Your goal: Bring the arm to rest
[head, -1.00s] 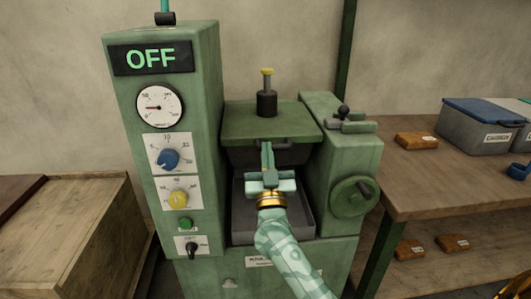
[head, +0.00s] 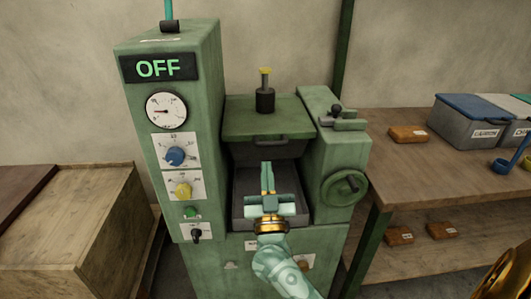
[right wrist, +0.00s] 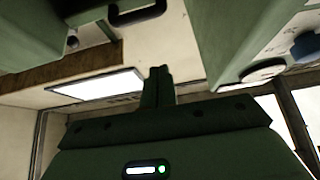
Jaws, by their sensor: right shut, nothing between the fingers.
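My right gripper (head: 267,178) is in front of the green machine (head: 215,90), over the grey tray (head: 305,212) in its open front bay. Its two fingers are together, with nothing between them. In the right wrist view the shut fingers (right wrist: 158,88) point up past the machine's parts. The machine's display (head: 158,67) reads OFF. Below it are a gauge (head: 166,110), a blue knob (head: 175,156), a yellow knob (head: 183,190), a green button (head: 191,212) and a black switch (head: 197,236). My left gripper is not in view.
A handwheel (head: 345,188) sticks out on the machine's right side. A wooden table (head: 440,170) at the right holds an orange-brown block (head: 408,134), grey bins (head: 468,122) and a blue scoop (head: 503,165). A wooden crate (head: 70,220) stands at the left.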

